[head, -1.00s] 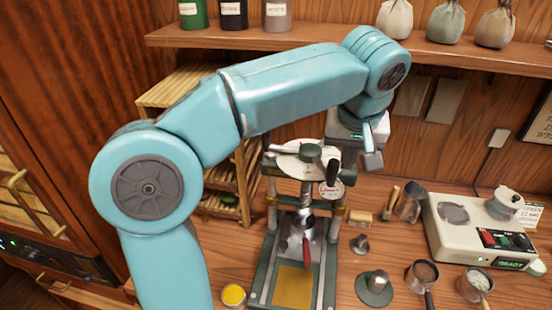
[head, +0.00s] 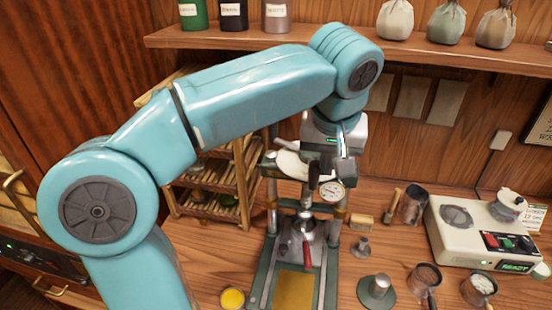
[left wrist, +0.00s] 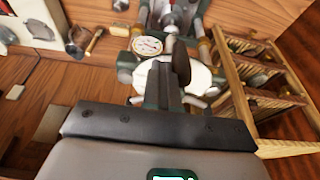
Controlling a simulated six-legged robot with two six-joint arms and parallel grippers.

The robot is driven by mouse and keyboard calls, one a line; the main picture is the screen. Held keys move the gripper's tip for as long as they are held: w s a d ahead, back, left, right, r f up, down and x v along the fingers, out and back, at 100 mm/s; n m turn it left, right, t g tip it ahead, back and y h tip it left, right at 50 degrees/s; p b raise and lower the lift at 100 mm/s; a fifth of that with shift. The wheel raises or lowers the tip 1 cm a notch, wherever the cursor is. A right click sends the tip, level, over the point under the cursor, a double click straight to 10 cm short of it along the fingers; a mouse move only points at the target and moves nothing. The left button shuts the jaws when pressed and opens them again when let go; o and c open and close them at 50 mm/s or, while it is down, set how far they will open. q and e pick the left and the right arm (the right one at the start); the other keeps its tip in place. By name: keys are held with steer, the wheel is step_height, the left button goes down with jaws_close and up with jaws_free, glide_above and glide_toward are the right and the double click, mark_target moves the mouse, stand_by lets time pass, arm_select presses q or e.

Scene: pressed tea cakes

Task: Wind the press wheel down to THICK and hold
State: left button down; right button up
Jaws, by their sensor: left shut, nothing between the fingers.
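The press (head: 270,265) stands on the bench, with a green frame and a brass-coloured plate at its base. Its pale wheel (head: 288,165) is at the top, partly covered by my gripper; it also shows in the left wrist view (left wrist: 203,78). A dark upright handle (head: 313,174) rises from the wheel and shows beside my fingers in the left wrist view (left wrist: 181,64). The round dial (head: 332,190) is at the press's right; its marking is too small to read. My left gripper (head: 343,166) is shut and empty at the wheel, close beside the handle; contact is unclear. My right gripper is out of view.
A wooden rack (head: 215,185) stands behind the press at left. A white scale-like machine (head: 470,235) stands at right, with metal cups and a tamper (head: 376,288) in front. A yellow-filled dish (head: 232,298) is at the press's front left. A shelf runs above.

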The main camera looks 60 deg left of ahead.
arm_select(q)
steer(key=shift+s, duration=0.1)
steer(key=shift+s+a, duration=0.4)
steer(key=shift+s, duration=0.25)
steer(key=shift+s+a+b, duration=0.35)
steer(key=shift+s+a, duration=0.1)
steer(key=shift+s, duration=0.35)
steer(key=shift+s+a, duration=0.2)
